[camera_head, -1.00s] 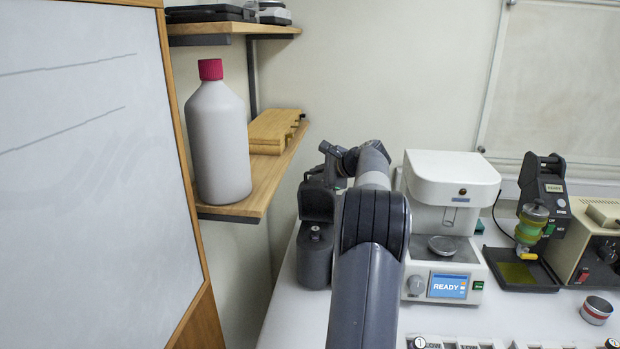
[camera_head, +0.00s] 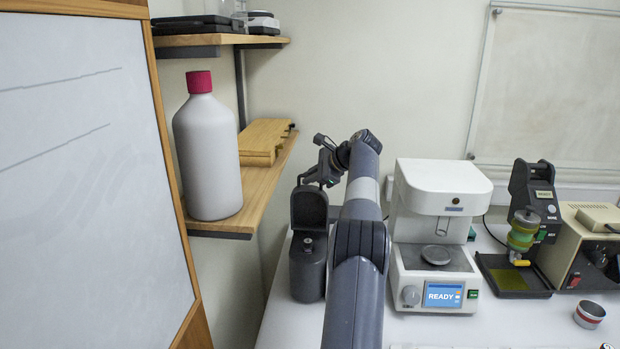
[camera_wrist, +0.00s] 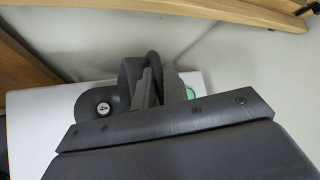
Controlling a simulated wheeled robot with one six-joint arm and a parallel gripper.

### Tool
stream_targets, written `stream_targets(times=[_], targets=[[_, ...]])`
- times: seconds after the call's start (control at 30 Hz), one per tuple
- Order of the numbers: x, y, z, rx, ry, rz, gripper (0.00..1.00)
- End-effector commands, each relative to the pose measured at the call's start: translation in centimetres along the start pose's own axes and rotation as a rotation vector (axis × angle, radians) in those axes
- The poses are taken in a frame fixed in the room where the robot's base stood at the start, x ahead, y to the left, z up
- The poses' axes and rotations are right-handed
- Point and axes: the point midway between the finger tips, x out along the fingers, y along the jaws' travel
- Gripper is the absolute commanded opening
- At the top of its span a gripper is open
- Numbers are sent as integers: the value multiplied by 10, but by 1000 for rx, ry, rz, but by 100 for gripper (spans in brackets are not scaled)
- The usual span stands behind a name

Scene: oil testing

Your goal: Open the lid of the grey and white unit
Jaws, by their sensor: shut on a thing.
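A dark grey unit (camera_head: 308,268) stands at the left end of the white table. Its rounded lid (camera_head: 309,207) stands up, raised at the back of the body. A small capped item shows at the top of the body; in the wrist view a round cap marked 4 (camera_wrist: 103,108) sits there. My gripper (camera_head: 318,172) is at the top of the raised lid, partly hidden by my arm. In the wrist view my gripper (camera_wrist: 158,84) has its fingers close together at the dark lid (camera_wrist: 130,72), shut on it. The exact contact is hard to see.
A white tester with a READY screen (camera_head: 443,293) stands right of my arm. A black device (camera_head: 533,205) and a beige box (camera_head: 580,235) are farther right. A wooden shelf (camera_head: 262,190) with a large white bottle (camera_head: 207,150) is at the left. A whiteboard (camera_head: 80,180) fills the far left.

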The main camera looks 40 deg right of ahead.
Motion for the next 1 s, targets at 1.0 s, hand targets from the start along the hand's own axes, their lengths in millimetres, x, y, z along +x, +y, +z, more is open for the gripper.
stream_targets(times=[1.0], targets=[[2, -1, 0, 17, -4, 21, 30]])
